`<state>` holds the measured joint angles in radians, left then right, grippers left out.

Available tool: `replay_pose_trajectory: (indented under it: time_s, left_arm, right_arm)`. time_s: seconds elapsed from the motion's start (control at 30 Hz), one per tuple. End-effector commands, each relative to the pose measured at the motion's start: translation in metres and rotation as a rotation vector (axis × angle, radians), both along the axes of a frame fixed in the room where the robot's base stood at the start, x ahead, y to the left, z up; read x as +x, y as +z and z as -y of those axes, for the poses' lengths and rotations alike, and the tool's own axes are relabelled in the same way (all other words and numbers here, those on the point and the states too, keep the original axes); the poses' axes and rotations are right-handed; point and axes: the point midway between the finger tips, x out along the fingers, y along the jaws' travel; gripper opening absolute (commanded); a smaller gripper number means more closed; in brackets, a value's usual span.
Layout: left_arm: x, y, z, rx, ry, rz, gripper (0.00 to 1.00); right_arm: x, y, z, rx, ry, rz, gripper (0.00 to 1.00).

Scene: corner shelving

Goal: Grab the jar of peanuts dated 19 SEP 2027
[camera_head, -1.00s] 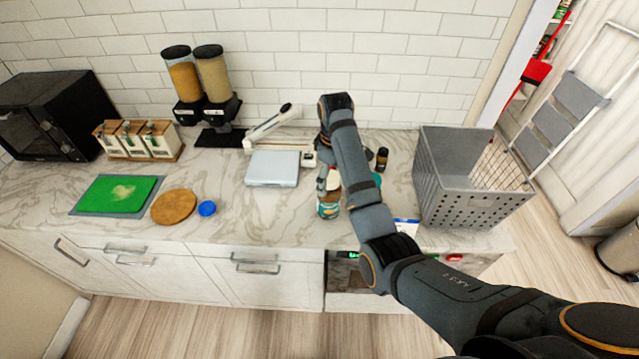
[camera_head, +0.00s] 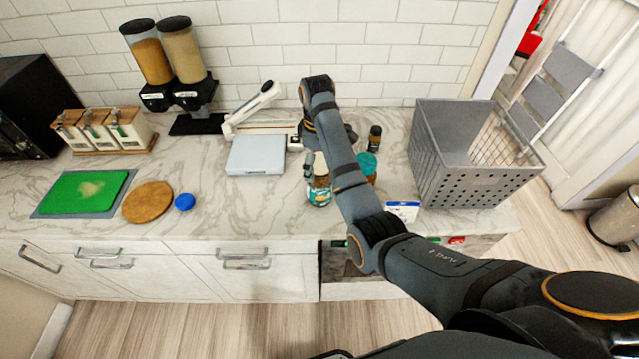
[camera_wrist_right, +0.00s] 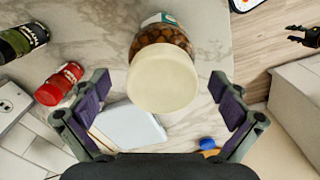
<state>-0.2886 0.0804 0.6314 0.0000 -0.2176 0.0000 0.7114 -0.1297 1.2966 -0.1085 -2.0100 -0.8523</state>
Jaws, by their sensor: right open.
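A jar of brown nuts with a cream lid (camera_wrist_right: 163,78) stands between the fingers of my right gripper (camera_wrist_right: 160,84) in the right wrist view. The fingers are open, with gaps on both sides of the jar. No date is readable. A small dark claw (camera_wrist_right: 303,37), apparently my left gripper, shows at the wrist view's right edge.
A grey crate (camera_head: 455,185) stands right on the counter and a white scale (camera_head: 256,155) stands left. A dark bottle (camera_head: 375,137) is behind the jars. In the wrist view, a red container (camera_wrist_right: 58,83) and a dark green one (camera_wrist_right: 22,41) are at left.

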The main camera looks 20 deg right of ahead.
Motion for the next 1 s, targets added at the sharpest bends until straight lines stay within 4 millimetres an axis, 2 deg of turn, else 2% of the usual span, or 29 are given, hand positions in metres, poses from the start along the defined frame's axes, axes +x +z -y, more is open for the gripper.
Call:
replay_pose_trajectory:
  time_s: [0.03, 0.07, 0.2, 0.3, 0.43, 1.0]
  left_arm:
    - [0.005, -0.007, 0.000, 0.000, -0.001, 0.007, 0.40]
    - [0.005, -0.008, 0.000, 0.000, -0.001, 0.007, 0.40]
    - [-0.006, 0.002, 0.000, 0.000, 0.001, -0.011, 0.40]
    - [-0.017, 0.000, 0.000, 0.001, 0.001, -0.027, 0.40]
    - [-0.022, -0.001, 0.000, 0.000, 0.002, -0.035, 0.40]
    - [-0.014, 0.000, 0.000, 0.001, 0.001, -0.023, 0.40]
  right_arm:
    - [-0.002, -0.013, 0.002, -0.001, -0.001, -0.002, 0.99]
    - [-0.003, -0.018, 0.003, -0.001, -0.001, -0.002, 0.99]
    - [-0.004, -0.034, 0.004, -0.001, 0.000, -0.002, 0.99]
    - [-0.003, -0.040, 0.003, -0.001, 0.000, -0.001, 0.99]
    - [-0.003, -0.040, 0.003, 0.000, 0.000, 0.000, 0.98]
    - [-0.003, -0.040, 0.003, 0.000, 0.000, 0.000, 0.20]
